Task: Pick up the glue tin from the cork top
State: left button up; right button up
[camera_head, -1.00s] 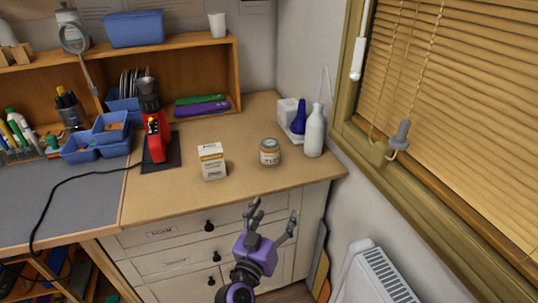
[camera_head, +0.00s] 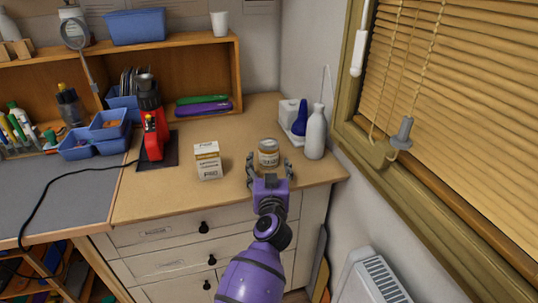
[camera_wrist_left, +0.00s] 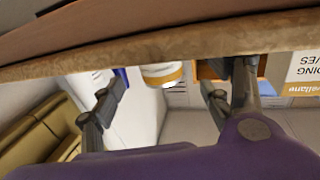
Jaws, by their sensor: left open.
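The glue tin (camera_head: 268,153) is a small round jar with a grey lid and a pale yellowish label. It stands upright on the cork top (camera_head: 232,190), near the right end. My left gripper (camera_head: 269,164) is open at the counter's front edge, with its fingertips to either side of the tin's near side in the head view. In the left wrist view, which looks upside down, the tin (camera_wrist_left: 162,74) shows between and beyond the open fingers (camera_wrist_left: 162,93). Nothing is held. My right gripper is in neither view.
A white and tan box (camera_head: 207,161) stands left of the tin. A white bottle (camera_head: 315,133) and a blue item (camera_head: 300,118) on a white tray stand behind right. A red tool (camera_head: 154,135) is farther left. The wall and window frame close off the right side.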

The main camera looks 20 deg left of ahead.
aim_at(269, 157)
pick_arm(q)
jog(key=x, duration=0.1)
jog(key=b+x, duration=0.1)
jog(key=x, duration=0.1)
jog(key=shift+w+f, duration=0.3)
jog(key=shift+w, duration=0.05)
jog(key=shift+w+a+r, duration=0.1)
jog(key=shift+w+a, duration=0.1)
jog(key=shift+w, duration=0.25)
jog(key=shift+r, duration=0.1)
jog(key=c, duration=1.4)
jog(key=shift+r, duration=0.1)
jog(key=shift+c, duration=0.3)
